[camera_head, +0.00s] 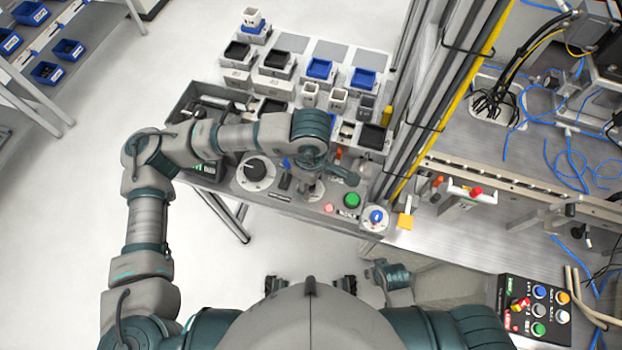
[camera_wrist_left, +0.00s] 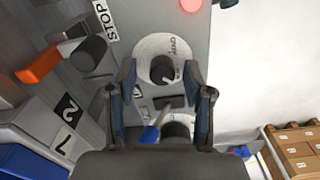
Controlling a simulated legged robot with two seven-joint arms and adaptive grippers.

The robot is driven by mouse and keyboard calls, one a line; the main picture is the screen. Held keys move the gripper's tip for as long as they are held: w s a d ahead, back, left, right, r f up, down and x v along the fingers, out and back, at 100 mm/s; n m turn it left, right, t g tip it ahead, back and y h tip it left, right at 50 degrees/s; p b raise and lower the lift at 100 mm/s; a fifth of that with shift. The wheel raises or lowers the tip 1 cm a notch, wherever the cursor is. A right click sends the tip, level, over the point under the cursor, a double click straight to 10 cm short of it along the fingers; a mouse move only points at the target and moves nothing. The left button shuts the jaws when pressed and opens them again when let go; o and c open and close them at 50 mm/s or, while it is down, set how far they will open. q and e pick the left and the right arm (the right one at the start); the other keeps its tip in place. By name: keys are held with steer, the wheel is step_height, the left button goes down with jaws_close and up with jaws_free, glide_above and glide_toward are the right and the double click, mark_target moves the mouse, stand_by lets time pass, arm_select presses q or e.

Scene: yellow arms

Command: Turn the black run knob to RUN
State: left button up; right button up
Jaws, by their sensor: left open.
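The black run knob (camera_wrist_left: 162,69) sits on a white round dial with small lettering, between the two open fingers of my left gripper (camera_wrist_left: 165,88) in the left wrist view. The fingers stand on either side of the dial and I see no clear contact. In the head view my left gripper (camera_head: 322,180) hangs over this dial (camera_head: 308,190) and partly covers it. The dial's lettering is too blurred to read surely. Teal and grey parts of my right arm show low in the head view, but its fingers cannot be made out.
A larger black knob (camera_head: 255,170) stands left of the gripper. A green button (camera_head: 351,200), a red light (camera_head: 328,208) and a blue knob (camera_head: 376,215) are to the right. An orange handle (camera_wrist_left: 42,66) and a STOP label (camera_wrist_left: 106,22) lie left in the wrist view.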

arm_select(q)
steer(key=shift+r, duration=0.1)
step_height(320, 180, up, 12)
stand_by(0.4)
steer(key=shift+f, duration=0.2)
